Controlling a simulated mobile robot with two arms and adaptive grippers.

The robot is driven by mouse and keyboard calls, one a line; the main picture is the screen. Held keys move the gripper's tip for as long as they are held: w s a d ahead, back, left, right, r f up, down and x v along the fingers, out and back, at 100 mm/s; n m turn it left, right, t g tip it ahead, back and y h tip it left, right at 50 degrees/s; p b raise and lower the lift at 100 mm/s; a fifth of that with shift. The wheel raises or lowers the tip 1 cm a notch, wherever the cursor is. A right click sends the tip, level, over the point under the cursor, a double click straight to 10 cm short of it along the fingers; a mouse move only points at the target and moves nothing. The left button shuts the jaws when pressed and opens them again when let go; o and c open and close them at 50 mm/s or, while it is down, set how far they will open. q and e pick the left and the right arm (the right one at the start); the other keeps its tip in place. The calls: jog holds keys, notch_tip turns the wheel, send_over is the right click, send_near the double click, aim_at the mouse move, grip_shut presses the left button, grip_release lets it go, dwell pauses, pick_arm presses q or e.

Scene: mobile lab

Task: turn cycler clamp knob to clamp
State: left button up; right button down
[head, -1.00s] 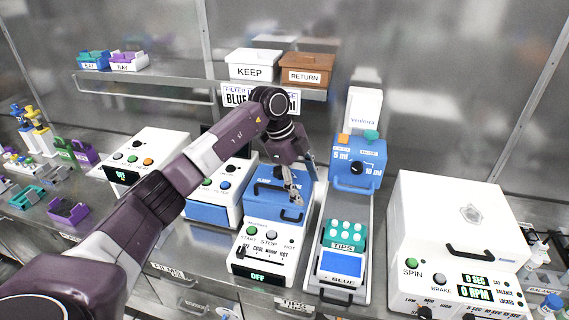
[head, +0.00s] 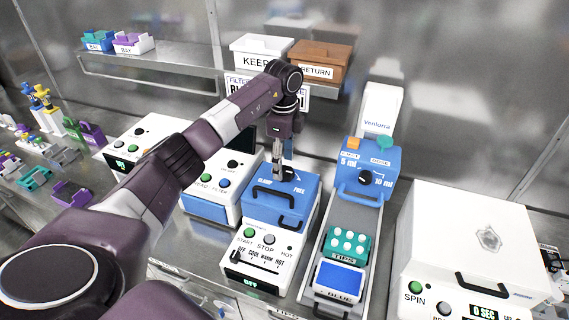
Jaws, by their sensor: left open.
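The cycler is the white machine (head: 262,266) with a blue lid (head: 272,204), below the middle of the head view. Its lid top carries the marks CLAMP and FREE and a black handle. Its front has START and STOP buttons, a slider and an OFF display. The dark clamp knob (head: 287,174) is at the back of the lid, partly hidden by my gripper. My left gripper (head: 286,171) points down over the knob with its jaws open. I cannot tell whether the fingers touch it. My right gripper is not in view.
A white-and-blue reader (head: 208,204) stands left of the cycler. A pipetting unit (head: 367,170) with a teal tip rack (head: 346,243) stands close on the right. A white centrifuge (head: 462,240) is further right. KEEP (head: 262,53) and RETURN (head: 319,62) bins sit on the shelf behind.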

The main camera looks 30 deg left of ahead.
pick_arm(q)
jog(key=shift+w+f, duration=0.25)
jog(key=shift+f, duration=1.1)
jog(key=c, duration=1.2)
jog(key=shift+o, duration=0.2)
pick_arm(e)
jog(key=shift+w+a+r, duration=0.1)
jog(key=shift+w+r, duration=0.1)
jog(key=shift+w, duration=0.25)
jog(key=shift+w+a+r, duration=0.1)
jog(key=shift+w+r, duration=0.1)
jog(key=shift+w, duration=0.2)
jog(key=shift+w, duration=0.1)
